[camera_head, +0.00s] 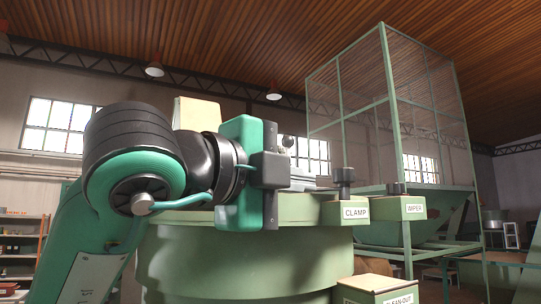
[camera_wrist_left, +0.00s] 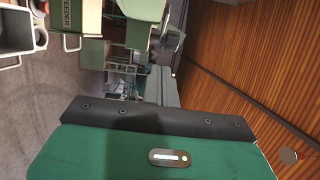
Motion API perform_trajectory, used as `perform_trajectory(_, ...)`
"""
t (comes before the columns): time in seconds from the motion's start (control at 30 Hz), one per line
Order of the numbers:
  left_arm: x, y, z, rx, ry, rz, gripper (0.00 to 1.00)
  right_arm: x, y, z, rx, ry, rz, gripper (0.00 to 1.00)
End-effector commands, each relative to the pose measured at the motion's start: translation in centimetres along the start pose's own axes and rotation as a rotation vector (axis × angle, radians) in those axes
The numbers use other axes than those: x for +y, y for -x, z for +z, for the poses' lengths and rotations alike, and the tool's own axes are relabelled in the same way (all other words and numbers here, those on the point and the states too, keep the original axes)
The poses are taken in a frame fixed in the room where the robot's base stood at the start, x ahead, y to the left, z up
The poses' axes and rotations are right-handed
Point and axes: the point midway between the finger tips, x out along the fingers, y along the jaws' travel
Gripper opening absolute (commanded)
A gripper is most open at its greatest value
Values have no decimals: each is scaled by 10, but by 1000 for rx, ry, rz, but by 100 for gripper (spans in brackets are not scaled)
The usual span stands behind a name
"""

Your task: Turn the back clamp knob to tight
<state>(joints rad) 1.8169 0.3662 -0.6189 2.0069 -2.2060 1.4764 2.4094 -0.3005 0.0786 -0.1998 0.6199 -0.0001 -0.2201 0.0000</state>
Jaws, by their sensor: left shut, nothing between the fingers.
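A dark knob (camera_head: 344,177) stands upright just above that label. Whether this is the back clamp knob I cannot tell, and its turn position is not readable. My left gripper (camera_head: 306,180) is over the hopper rim, to the left of this knob and apart from it in the picture. It is shut and empty. Its green and black body hides part of the rim behind it. My right gripper is not in view.
A WIPER box (camera_head: 413,208) with a dark knob (camera_head: 396,188) is right of the clamp label. A CLEAN-OUT box (camera_head: 378,287) is lower down. A tall mesh cage (camera_head: 385,110) stands behind. The wrist view shows a FEEDER label (camera_wrist_left: 67,14) on green equipment.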

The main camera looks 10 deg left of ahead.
Motion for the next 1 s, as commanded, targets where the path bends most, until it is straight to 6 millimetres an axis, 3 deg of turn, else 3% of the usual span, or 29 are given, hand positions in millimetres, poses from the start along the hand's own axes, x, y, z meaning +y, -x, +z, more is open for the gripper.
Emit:
perform_trajectory(0.03,-5,-11,0,1,1,4,0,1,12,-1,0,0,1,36)
perform_trajectory(0.13,-4,-30,0,0,1,4,0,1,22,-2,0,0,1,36)
perform_trajectory(0.4,-2,-50,23,0,1,2,0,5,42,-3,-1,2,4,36)
perform_trajectory(1.0,1,-57,30,7,0,3,0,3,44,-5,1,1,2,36)
